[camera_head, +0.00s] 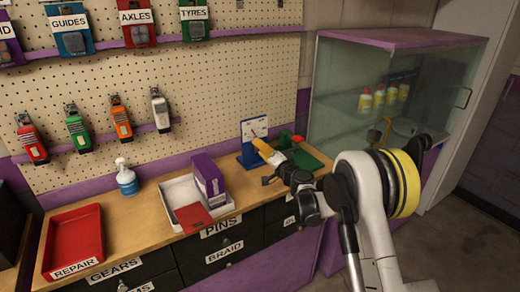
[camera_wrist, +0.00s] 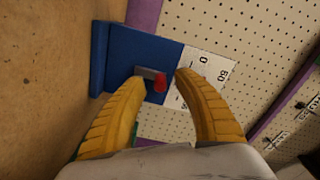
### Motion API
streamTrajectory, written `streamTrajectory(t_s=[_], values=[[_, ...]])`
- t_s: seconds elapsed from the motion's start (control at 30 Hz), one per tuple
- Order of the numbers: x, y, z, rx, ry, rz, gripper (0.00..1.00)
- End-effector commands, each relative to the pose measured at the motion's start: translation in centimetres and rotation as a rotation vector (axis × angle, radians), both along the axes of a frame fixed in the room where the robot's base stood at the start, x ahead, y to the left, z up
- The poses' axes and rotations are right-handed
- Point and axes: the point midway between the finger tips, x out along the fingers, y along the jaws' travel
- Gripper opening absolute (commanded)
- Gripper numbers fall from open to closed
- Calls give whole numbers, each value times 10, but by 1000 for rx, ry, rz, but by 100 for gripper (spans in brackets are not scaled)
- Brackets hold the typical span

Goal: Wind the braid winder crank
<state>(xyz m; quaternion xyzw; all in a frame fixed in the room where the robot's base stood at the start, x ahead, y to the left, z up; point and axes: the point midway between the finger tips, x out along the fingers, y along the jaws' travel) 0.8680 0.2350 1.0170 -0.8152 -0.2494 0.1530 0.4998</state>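The braid winder appears to be the blue stand (camera_head: 247,158) with a white scale plate (camera_head: 255,130) at the back right of the bench. In the wrist view, the blue stand (camera_wrist: 120,50) and numbered white plate (camera_wrist: 208,62) lie just ahead. A grey crank arm with a red knob (camera_wrist: 160,84) shows at the stand's face. My gripper (camera_wrist: 160,75) has its yellow fingers apart, with the red knob between the fingertips in the picture. I cannot tell whether they touch it. In the head view, my gripper (camera_head: 257,142) is in front of the stand.
A green block with a red part (camera_head: 298,138) stands right of the winder, close to my arm. A white tray (camera_head: 178,192) holds a purple box (camera_head: 208,178) and a red item. A spray bottle (camera_head: 126,178) and red repair tray (camera_head: 74,242) are further left. A glass cabinet (camera_head: 335,90) stands right.

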Motion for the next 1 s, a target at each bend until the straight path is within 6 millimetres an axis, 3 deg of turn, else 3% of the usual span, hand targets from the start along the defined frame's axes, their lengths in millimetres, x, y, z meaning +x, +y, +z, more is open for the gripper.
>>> streamTrajectory(t_s=[0.27, 0.7, 1.0], values=[[-5, -3, 0, 0, 0, 0, 38], [-78, -53, 0, 0, 0, -1, 38], [-100, -67, 0, 0, 0, 0, 38]])
